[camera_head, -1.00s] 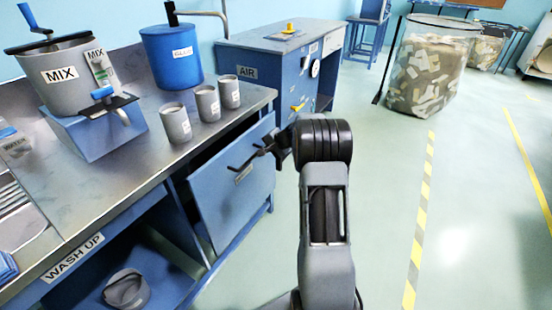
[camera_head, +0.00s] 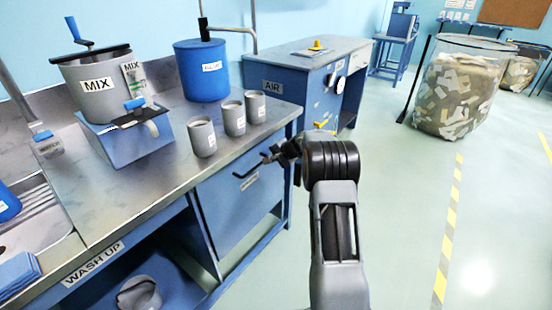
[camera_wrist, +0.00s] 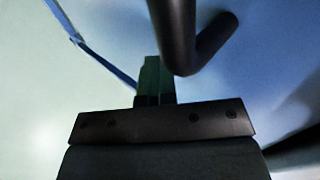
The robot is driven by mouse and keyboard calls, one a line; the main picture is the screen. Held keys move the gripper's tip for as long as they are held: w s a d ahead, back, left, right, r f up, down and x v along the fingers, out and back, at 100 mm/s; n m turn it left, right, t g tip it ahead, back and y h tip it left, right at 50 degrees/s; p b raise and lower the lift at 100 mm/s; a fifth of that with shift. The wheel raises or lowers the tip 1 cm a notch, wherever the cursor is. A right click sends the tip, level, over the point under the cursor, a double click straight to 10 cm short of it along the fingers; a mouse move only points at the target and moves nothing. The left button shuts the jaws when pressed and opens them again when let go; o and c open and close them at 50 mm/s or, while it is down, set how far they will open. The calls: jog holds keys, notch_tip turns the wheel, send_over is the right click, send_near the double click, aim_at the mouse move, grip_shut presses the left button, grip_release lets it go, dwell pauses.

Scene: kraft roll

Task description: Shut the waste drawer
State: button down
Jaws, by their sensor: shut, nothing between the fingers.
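The waste drawer (camera_head: 238,208) is the blue front panel under the steel counter, with a small label and a dark bar handle (camera_head: 248,172). Its top edge now meets the counter's underside with no clear gap in the head view; whether it is fully flush I cannot tell. My gripper (camera_head: 278,157) is at the right end of the handle, partly hidden by my own wrist. In the wrist view the shut, empty fingers (camera_wrist: 153,80) point at the blue front, beside the dark bent handle (camera_wrist: 185,40). Whether they touch it is unclear.
Grey cups (camera_head: 233,118), a MIX pot (camera_head: 98,85) and a blue bucket (camera_head: 203,72) stand on the counter. An open shelf (camera_head: 140,290) lies below left. A blue AIR cabinet (camera_head: 300,85) stands beyond. The floor at right is free up to a clear waste bin (camera_head: 455,95).

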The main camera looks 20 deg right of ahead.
jog(key=shift+a, duration=0.2)
jog(key=s+d+f+v, duration=0.1)
jog(key=s+f+v, duration=0.1)
jog(key=v, duration=1.1)
jog(key=s+a+r+n+g+h+p, duration=0.1)
jog(key=s+a+r+n+g+p, duration=0.15)
jog(key=s+a+r+p, duration=0.55)
jog(key=s+a+r+n+g+p, duration=0.1)
jog(key=s+a+r+n+p, duration=0.25)
jog(key=a+r, duration=0.4)
jog(key=s+a+r+n+h+p, duration=0.1)
jog(key=s+a+r+n+p, duration=0.1)
jog(key=s+r+p, duration=0.3)
jog(key=s+a+r+n+g+h+p, duration=0.1)
jog(key=s+r+n+p, duration=0.3)
jog(key=s, duration=0.7)
jog(key=shift+a+r+h+p, duration=0.6)
jog(key=shift+h+p, duration=0.1)
jog(key=shift+p, duration=0.45)
